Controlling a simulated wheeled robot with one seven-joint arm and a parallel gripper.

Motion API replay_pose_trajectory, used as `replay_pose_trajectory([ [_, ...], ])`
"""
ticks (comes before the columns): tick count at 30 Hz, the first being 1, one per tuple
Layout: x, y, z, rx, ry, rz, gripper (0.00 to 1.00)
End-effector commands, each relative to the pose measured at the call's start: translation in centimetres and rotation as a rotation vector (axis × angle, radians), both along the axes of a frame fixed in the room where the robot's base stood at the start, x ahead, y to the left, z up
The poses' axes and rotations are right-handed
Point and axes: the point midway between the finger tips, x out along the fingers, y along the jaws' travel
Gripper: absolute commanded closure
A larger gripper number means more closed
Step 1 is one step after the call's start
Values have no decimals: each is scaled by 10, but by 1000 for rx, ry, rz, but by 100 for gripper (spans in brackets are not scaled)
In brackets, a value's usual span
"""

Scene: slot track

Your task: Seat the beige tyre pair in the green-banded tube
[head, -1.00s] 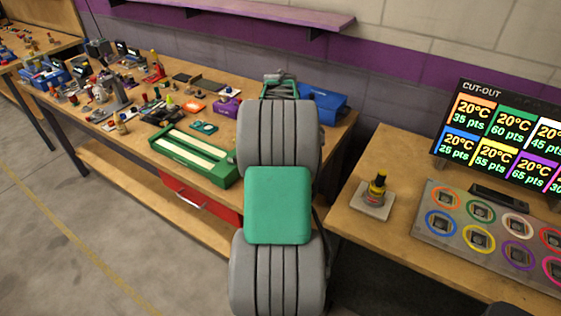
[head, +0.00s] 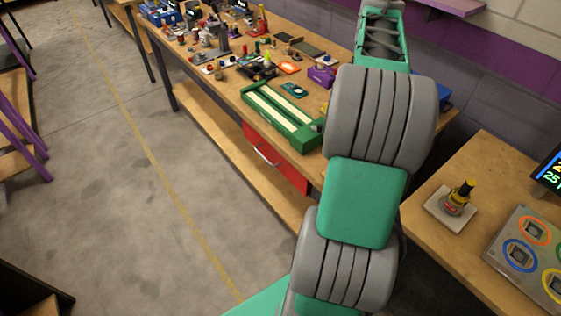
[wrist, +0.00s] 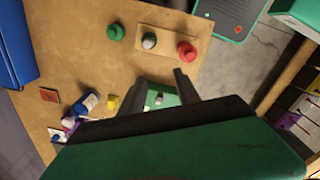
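My gripper (wrist: 157,90) shows in the wrist view with its two dark fingers spread apart. In the head view my gripper is out of sight past my own arm. I cannot pick out the beige tyre pair or the green-banded tube in either view. Many small coloured parts (head: 215,40) crowd the far bench, too small to tell apart.
A green tray with pale strips (head: 283,114) lies on the bench's front edge.

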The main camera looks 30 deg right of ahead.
Motion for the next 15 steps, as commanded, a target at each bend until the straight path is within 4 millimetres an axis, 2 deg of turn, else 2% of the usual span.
replay_pose_trajectory([
  [1,18,45,6,-16,-23,-22,62],
  [2,26,75,6,-23,-40,-53,62],
  [3,33,118,6,-30,-69,-103,62],
  [4,35,152,3,-30,-93,-144,62],
  [6,28,225,-9,-17,-149,-241,62],
  [9,2,304,-32,28,-218,-372,62],
  [12,-24,349,-55,78,-255,-464,62],
  [15,-38,367,-68,106,-268,-514,62],
])
